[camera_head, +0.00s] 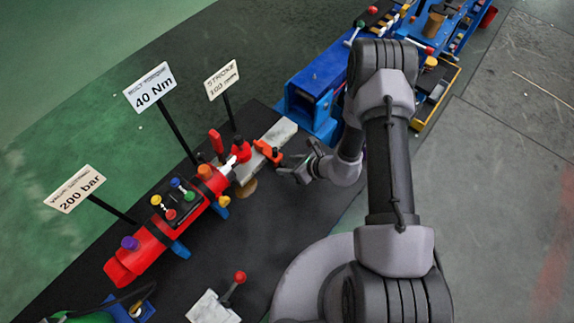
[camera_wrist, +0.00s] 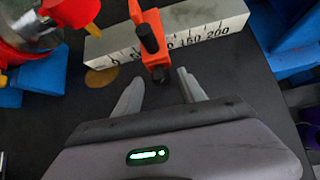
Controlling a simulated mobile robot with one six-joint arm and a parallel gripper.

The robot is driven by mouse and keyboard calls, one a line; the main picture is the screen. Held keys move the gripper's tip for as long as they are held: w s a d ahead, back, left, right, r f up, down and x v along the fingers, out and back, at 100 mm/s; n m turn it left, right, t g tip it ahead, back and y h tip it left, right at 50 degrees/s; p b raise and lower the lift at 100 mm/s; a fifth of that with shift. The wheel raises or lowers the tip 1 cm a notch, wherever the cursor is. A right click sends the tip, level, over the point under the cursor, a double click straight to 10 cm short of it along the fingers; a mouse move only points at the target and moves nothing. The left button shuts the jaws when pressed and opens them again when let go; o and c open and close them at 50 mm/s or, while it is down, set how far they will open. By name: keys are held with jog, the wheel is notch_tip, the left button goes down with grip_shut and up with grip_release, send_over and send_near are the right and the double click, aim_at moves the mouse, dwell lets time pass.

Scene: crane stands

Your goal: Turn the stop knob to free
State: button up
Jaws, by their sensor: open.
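The black stop knob (camera_wrist: 148,38) sits on an orange stop (camera_wrist: 153,20) that straddles a pale scale bar (camera_wrist: 205,22) marked with numbers up to 200. In the head view the orange stop (camera_head: 266,151) and its small black knob (camera_head: 278,158) show just left of my gripper (camera_head: 297,171). In the wrist view my gripper (camera_wrist: 158,78) is open and empty. Its fingers point at the orange stop, and the knob lies ahead of the fingertips, apart from them. Whether the stop is locked or free I cannot tell.
A red cylinder (camera_head: 150,254) with coloured knobs on top lies left of the scale bar (camera_head: 279,134). Signs on black posts, such as the 40 Nm sign (camera_head: 150,87), stand behind it. A blue stand (camera_head: 318,90) is close behind my arm.

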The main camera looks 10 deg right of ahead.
jog(key=shift+x, duration=0.75)
jog(key=shift+r, duration=0.1)
jog(key=shift+c, duration=0.2)
grip_shut()
jog(key=shift+a+f+n+t+h+b, duration=0.1)
jog(key=shift+f+n+t+h+b, duration=0.2)
jog(key=shift+b, duration=0.5)
jog(key=shift+t+b, duration=0.4)
jog(key=shift+b, duration=0.1)
jog(key=shift+s+r+n+h+b, duration=0.2)
jog(key=shift+n+h+b, duration=0.1)
jog(key=shift+n+h, duration=0.15)
jog(key=shift+w+r, duration=0.1)
